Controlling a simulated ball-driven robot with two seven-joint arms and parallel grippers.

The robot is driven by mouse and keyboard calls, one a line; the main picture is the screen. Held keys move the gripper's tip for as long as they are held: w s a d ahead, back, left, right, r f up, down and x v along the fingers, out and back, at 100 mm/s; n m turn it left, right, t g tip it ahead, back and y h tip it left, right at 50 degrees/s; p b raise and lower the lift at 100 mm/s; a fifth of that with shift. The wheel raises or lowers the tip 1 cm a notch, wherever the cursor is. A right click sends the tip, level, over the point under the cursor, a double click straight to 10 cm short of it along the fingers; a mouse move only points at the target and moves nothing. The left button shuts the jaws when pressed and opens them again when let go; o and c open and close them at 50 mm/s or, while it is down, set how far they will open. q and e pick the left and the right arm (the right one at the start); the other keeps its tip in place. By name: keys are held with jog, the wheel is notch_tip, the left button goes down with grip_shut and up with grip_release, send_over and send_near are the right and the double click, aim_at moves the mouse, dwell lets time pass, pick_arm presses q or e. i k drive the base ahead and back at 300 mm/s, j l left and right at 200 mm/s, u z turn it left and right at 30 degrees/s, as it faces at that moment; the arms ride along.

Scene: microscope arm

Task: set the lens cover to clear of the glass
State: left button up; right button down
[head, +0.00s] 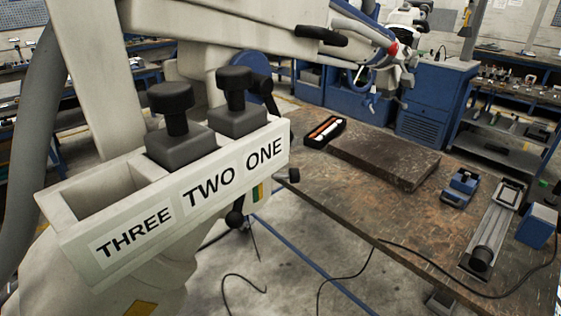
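The big pale microscope arm (225,28) fills the upper left and reaches across to the right. At its far end hangs the white and grey microscope head (402,72), with a red ring and a blue cable near it. The head is small and partly cut by the top edge, so I cannot make out the lens cover or the glass. A black handle (321,36) sticks out from the arm. Neither of my grippers shows in the head view.
A pale box labelled THREE, TWO, ONE (190,205) stands close in front, with black knobbed blocks in two compartments; the THREE compartment looks empty. A worn workbench (375,215) at right holds a dark slab (385,160), a pen case (320,133) and blue tools. Cables lie on the floor.

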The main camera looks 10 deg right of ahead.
aim_at(404, 106)
jog(key=k+l, duration=0.15)
jog(key=l, duration=0.15)
jog(key=k+l+z, duration=0.1)
jog(key=z, duration=0.25)
jog(key=l+z, duration=0.35)
jog(key=k+l+z, duration=0.1)
jog(key=z, duration=0.25)
jog(key=l, duration=0.1)
